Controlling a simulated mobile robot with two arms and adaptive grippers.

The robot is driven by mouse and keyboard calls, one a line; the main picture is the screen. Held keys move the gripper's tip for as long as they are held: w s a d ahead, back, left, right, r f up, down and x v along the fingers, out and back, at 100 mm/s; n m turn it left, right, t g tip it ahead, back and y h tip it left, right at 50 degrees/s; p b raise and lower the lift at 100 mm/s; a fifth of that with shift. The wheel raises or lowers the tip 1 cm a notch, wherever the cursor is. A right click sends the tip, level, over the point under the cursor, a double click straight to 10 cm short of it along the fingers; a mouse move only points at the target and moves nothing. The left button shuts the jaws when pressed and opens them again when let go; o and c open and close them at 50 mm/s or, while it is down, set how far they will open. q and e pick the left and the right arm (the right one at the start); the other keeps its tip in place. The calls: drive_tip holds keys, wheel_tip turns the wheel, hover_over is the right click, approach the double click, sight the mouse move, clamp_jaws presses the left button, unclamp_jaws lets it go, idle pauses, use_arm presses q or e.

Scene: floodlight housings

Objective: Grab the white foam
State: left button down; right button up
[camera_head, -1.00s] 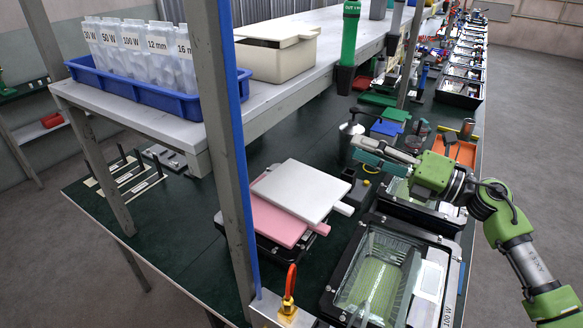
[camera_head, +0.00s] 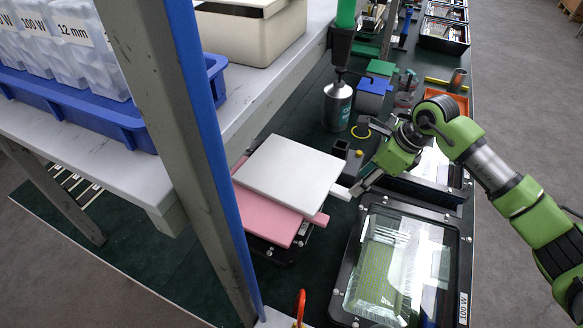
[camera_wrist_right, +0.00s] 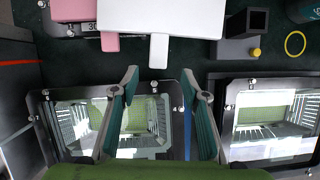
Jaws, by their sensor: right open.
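The white foam (camera_head: 290,172) is a flat square slab with a small tab. It lies on a pink foam slab (camera_head: 262,214), which sticks out at its left and front. In the right wrist view the white foam (camera_wrist_right: 180,15) is at the top, its tab (camera_wrist_right: 158,50) pointing down between the fingertips. My right gripper (camera_wrist_right: 160,76) is open and empty, with the tab ahead of its fingers. In the head view my right gripper (camera_head: 362,186) is close to the tab's right end; whether they touch is unclear. My left gripper is out of view.
A floodlight housing (camera_head: 450,285) with a glass front lies below the right gripper. A grey shelf post with a blue edge (camera_head: 208,150) stands left of the foam.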

sight(346, 192)
drive_tip(key=p+x, duration=0.1)
drive_tip(key=x, duration=0.2)
drive_tip(key=p+x, duration=0.1)
drive_tip(key=x, duration=0.1)
drive_tip(key=shift+s+a+f+p, duration=0.1)
drive_tip(key=shift+a+p, duration=0.25)
drive_tip(key=shift+a+f, duration=0.1)
drive_tip(key=shift+f, duration=0.35)
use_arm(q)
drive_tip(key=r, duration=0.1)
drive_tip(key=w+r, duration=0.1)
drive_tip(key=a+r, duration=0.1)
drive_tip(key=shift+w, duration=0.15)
use_arm(e)
drive_tip(key=c, duration=1.1)
